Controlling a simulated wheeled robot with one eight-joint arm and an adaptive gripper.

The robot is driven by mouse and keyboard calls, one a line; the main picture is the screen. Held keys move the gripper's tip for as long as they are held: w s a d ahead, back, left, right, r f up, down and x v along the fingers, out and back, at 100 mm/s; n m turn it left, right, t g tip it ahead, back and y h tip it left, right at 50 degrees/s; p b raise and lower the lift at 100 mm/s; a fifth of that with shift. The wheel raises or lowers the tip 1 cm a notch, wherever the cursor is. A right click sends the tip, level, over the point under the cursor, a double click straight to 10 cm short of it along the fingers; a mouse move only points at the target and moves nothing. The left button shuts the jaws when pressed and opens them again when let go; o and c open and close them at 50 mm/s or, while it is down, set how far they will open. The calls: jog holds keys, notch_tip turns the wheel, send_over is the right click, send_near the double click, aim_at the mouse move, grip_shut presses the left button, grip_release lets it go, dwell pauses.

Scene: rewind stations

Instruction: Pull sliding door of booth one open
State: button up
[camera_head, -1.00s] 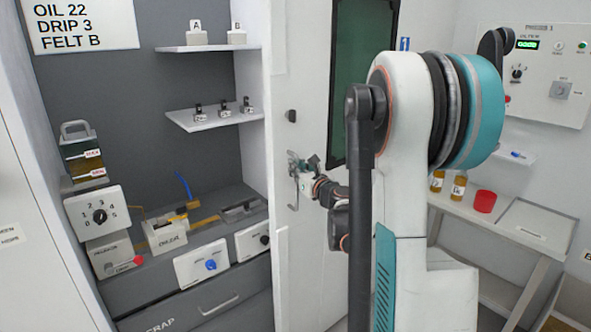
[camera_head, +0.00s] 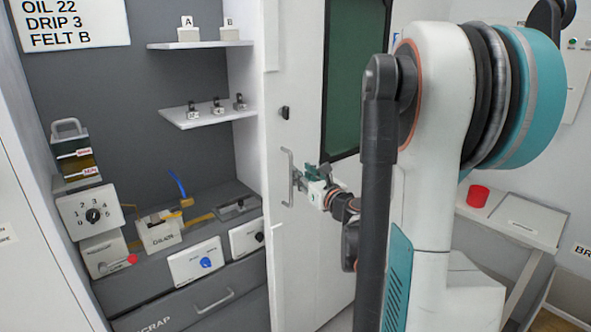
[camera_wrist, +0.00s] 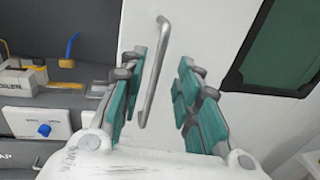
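The white sliding door (camera_head: 301,86) has a dark green window (camera_head: 354,80) and stands to the right of an uncovered shelf recess. Its upright metal bar handle (camera_head: 287,178) is near its left edge. My gripper (camera_head: 305,177) is just right of the handle in the head view. In the wrist view my gripper (camera_wrist: 162,72) is open, with teal finger pads spread apart. The handle (camera_wrist: 154,75) shows between the fingers there, closer to the left one. No contact with the handle is visible, and the exact depth gap is hard to judge.
A side table (camera_head: 530,224) with a red cup (camera_head: 477,196) stands right of my arm. A small black knob (camera_head: 285,113) sits above the handle.

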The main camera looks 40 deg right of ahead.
jog(key=v, duration=0.3)
jog(key=shift+s, duration=0.35)
